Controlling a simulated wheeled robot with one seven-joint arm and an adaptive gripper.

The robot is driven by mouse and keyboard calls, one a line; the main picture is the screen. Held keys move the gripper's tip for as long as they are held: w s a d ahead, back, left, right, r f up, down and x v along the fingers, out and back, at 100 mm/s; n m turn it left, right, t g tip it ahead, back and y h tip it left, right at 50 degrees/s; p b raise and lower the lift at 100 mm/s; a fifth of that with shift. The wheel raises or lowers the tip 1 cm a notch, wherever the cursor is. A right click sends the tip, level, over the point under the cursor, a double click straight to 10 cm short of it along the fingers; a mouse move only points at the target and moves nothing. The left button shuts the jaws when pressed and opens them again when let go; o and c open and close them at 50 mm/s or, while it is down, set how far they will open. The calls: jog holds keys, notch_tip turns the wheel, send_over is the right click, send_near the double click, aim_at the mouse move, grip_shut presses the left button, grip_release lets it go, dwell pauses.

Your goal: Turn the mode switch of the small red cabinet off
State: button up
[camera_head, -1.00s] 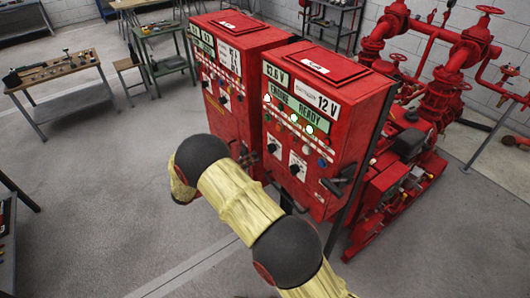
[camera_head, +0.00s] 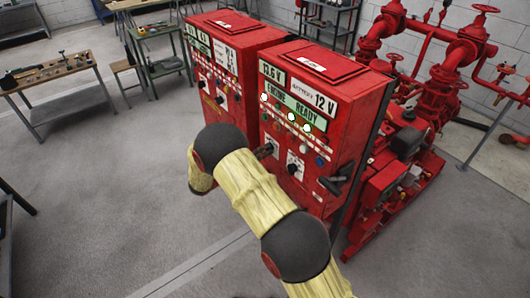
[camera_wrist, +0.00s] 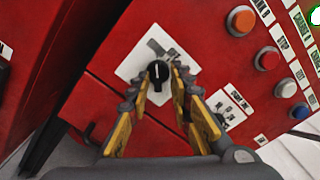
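The right red cabinet (camera_head: 345,100) shows lit "ENGINE READY" and "12 V" displays, a row of buttons and two black rotary knobs. The left knob (camera_head: 267,149) is partly behind my arm; the other knob (camera_head: 293,168) is clear. In the wrist view, a black knob (camera_wrist: 158,72) with a white pointer mark sits on a white plate (camera_wrist: 145,60). My gripper (camera_wrist: 160,86) is open, its yellow fingers on either side of this knob near its face. Contact cannot be told.
A second red cabinet (camera_head: 232,50) stands close on the left. Orange (camera_wrist: 240,20), red (camera_wrist: 267,58) and blue (camera_wrist: 285,88) buttons lie right of the knob. A black handle (camera_head: 336,180) juts from the right cabinet's side. Red pump pipes stand behind; floor at left is open.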

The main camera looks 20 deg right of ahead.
grip_shut()
dwell(0.5)
jog(key=shift+d+m+b, duration=0.1)
jog(key=shift+m+b, duration=0.5)
jog(key=shift+m, duration=3.8)
jog(key=shift+o, duration=0.2)
grip_release()
jog(key=shift+s+r, duration=0.1)
jog(key=shift+o, duration=0.8)
